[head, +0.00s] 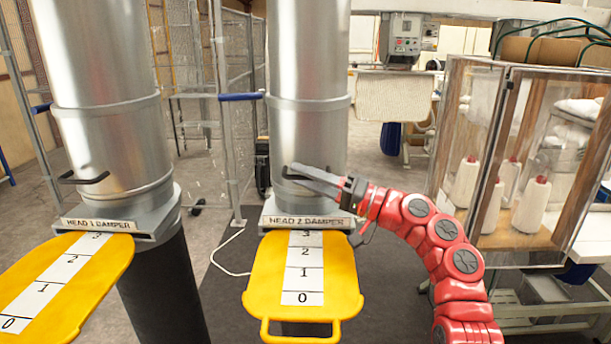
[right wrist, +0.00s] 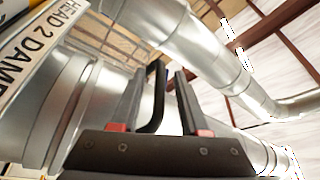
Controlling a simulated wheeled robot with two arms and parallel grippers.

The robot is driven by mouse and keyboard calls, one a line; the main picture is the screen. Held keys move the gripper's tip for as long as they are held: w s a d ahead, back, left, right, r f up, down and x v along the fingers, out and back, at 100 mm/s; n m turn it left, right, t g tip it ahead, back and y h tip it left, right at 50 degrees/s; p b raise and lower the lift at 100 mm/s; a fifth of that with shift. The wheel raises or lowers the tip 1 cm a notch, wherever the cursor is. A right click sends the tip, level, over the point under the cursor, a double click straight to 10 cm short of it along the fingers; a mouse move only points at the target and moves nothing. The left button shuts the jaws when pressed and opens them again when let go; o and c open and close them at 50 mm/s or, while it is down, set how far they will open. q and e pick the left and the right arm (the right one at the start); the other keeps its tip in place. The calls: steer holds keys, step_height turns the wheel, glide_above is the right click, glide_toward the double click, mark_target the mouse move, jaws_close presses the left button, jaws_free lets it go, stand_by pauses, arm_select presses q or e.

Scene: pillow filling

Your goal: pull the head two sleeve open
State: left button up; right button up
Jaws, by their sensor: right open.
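The head two sleeve (head: 310,132) is a shiny metal cylinder above the "HEAD 2 DAMPER" label (head: 307,222). My right gripper (head: 298,176) is at the lower front of this sleeve, its fingers pointing left and open. In the right wrist view, a black bent handle (right wrist: 157,98) stands between the two open fingers (right wrist: 167,75); I cannot tell whether either finger touches it. In the head view my gripper covers most of this handle. The yellow damper plate (head: 256,285), with a 0 to 3 scale, sticks out below the label. My left gripper is out of view.
The head one cylinder (head: 105,120) stands at left with its own black handle (head: 84,179) and yellow plate (head: 100,270). A clear-walled cabinet (head: 515,150) with white cones is at right. A wire fence (head: 235,110) stands behind. Dark floor lies below head two.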

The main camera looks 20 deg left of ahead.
jaws_close()
stand_by(1.3)
